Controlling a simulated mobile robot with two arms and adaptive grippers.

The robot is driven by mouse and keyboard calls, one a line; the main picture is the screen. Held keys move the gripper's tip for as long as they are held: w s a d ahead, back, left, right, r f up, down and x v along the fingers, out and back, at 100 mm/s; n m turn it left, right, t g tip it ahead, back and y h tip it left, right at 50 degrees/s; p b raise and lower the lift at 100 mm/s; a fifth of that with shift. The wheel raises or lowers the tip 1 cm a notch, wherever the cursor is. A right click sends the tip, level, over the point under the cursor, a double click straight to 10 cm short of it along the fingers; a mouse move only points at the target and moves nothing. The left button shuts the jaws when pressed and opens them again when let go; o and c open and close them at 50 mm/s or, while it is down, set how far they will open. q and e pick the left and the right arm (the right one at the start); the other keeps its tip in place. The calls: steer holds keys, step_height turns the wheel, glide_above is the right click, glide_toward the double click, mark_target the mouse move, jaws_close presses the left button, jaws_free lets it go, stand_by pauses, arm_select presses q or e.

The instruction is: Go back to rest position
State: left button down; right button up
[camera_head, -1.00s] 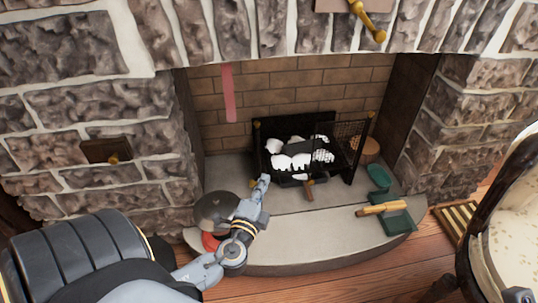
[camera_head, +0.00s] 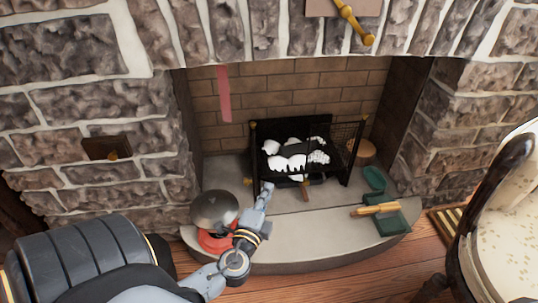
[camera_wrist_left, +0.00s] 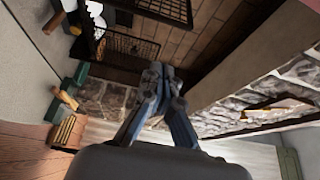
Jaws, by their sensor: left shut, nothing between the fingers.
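My left gripper (camera_head: 266,190) is in front of the fire grate, over the stone hearth, with its arm coming in from the lower left. Its fingers are together and hold nothing; the left wrist view (camera_wrist_left: 158,72) also shows them closed. A rounded metal teapot-like vessel (camera_head: 213,210) on a red base (camera_head: 216,241) stands on the hearth just left of my left gripper, apart from it. My right gripper is not in view.
The black grate (camera_head: 290,178) holds white and dark logs inside the fireplace. A green dustpan-like piece (camera_head: 390,222) and a wooden-handled brush (camera_head: 375,209) lie on the hearth (camera_head: 300,228) at right. An upholstered chair (camera_head: 505,225) stands at far right.

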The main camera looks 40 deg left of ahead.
arm_select(q)
steer(key=v, duration=0.6)
steer(key=shift+d, duration=0.1)
